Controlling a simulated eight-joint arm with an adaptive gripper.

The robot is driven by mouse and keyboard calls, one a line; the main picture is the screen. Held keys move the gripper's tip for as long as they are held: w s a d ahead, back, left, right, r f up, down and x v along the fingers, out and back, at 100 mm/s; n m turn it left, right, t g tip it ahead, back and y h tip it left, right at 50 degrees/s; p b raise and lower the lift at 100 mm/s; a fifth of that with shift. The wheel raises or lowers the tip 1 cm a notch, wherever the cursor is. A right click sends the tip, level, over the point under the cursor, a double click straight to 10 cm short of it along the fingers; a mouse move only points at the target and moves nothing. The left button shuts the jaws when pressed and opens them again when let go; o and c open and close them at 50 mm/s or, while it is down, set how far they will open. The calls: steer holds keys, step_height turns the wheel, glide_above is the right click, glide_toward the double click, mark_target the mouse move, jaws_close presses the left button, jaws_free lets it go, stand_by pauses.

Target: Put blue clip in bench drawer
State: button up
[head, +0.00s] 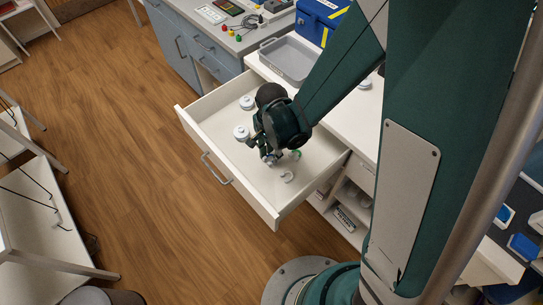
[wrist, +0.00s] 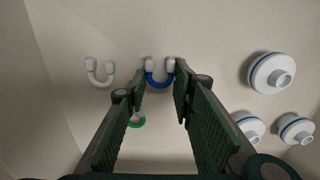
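The bench drawer (head: 225,180) is pulled open in the head view. My gripper (head: 268,158) points down into it, low over its floor. In the wrist view my gripper (wrist: 160,90) is open, with a finger on each side of the blue clip. The blue clip (wrist: 160,80) is a small U shape with pale ends, at the far ends of the fingers. A gap shows on both sides of it. It appears to lie on the drawer floor, though its height is hard to tell. In the head view I cannot make it out beside the gripper.
A white clip (wrist: 100,72) and a green clip (wrist: 137,122) lie nearby in the drawer. Several white round knobbed pieces (wrist: 272,73) sit to the right in the wrist view. A grey tray (head: 286,60) and a blue box (head: 318,18) stand on the benchtop.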

mark_target(271, 157)
steer(key=shift+f, duration=0.3)
steer(key=shift+f, duration=0.2)
steer(key=o, duration=0.7)
steer(key=shift+c, duration=0.2)
steer(key=shift+r, duration=0.25)
step_height(271, 157, up, 12)
steer(key=p, duration=0.3)
stand_by(0.8)
steer(key=shift+d, duration=0.1)
